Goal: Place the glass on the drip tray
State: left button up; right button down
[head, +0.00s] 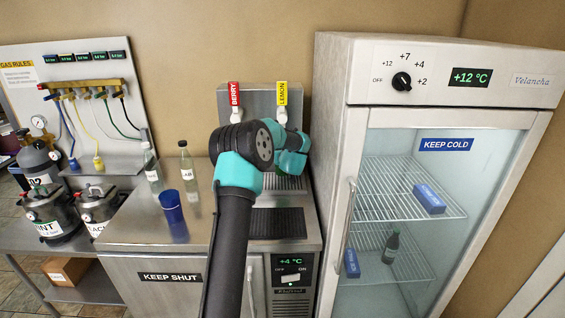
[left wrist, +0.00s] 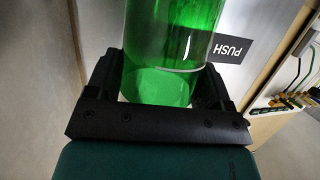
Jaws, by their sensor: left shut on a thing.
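A dark slatted drip tray (head: 290,184) lies below the taps, partly covered by my arm. A second dark grille (head: 277,223) lies nearer on the steel counter. My right gripper is in neither view.
The red BERRY tap (head: 235,95) and yellow LEMON tap (head: 282,95) stand at the back. A blue cup (head: 171,207) and two bottles (head: 152,168) (head: 187,163) stand on the left of the counter. The tall fridge (head: 335,150) bounds the right.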

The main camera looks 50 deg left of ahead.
pick_arm(q)
jog(key=shift+f, duration=1.7)
jog(key=shift+f, duration=0.15)
jog(key=o, duration=1.4)
jog(key=v, duration=1.2)
jog(key=shift+r, duration=0.2)
